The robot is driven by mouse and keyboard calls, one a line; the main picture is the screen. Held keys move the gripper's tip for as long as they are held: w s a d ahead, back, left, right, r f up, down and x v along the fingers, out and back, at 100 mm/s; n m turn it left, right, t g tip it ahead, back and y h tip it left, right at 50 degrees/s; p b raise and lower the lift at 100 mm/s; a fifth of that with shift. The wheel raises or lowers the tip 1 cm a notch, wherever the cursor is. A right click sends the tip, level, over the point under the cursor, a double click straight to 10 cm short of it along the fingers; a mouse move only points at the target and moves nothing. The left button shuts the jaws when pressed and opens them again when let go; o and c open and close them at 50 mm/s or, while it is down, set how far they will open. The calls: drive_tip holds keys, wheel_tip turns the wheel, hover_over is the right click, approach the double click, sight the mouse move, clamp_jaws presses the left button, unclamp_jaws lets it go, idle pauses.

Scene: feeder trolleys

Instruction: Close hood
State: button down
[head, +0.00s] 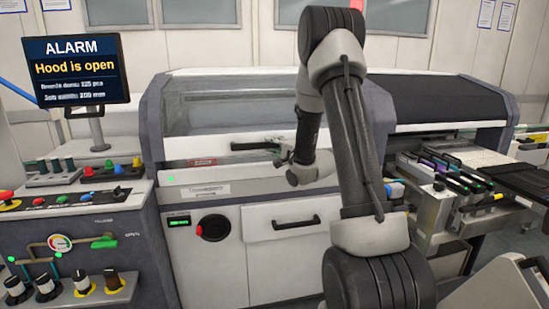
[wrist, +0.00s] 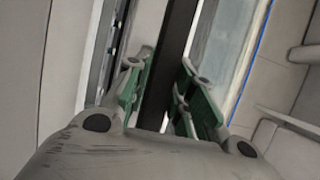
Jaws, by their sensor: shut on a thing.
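The machine's hood (head: 225,113) has a clear window and a grey frame and sits low over the front of the machine. Its dark handle (head: 248,145) runs across the lower front. My gripper (head: 282,152) is at the right part of this handle, partly hidden by my own arm. In the wrist view the green-padded fingers of my gripper (wrist: 164,82) lie on both sides of the dark handle bar (wrist: 178,40), shut on it. The alarm screen (head: 75,70) reads "Hood is open". Whether a gap is left under the hood's edge is hard to tell.
A control panel (head: 68,235) with buttons and knobs stands at the left. Below the hood are a red and black knob (head: 213,228) and a drawer handle (head: 296,225). Feeder trays (head: 450,185) stick out at the right.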

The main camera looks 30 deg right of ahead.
drive_tip(key=shift+s+r, duration=0.25)
drive_tip(key=shift+r, duration=0.5)
drive_tip(key=c, duration=1.2)
unclamp_jaws()
drive_tip(key=shift+c, duration=0.2)
drive_tip(key=shift+f, duration=0.1)
drive_tip(key=s, duration=0.7)
drive_tip(key=shift+s+d, duration=0.2)
drive_tip(key=shift+d, duration=0.2)
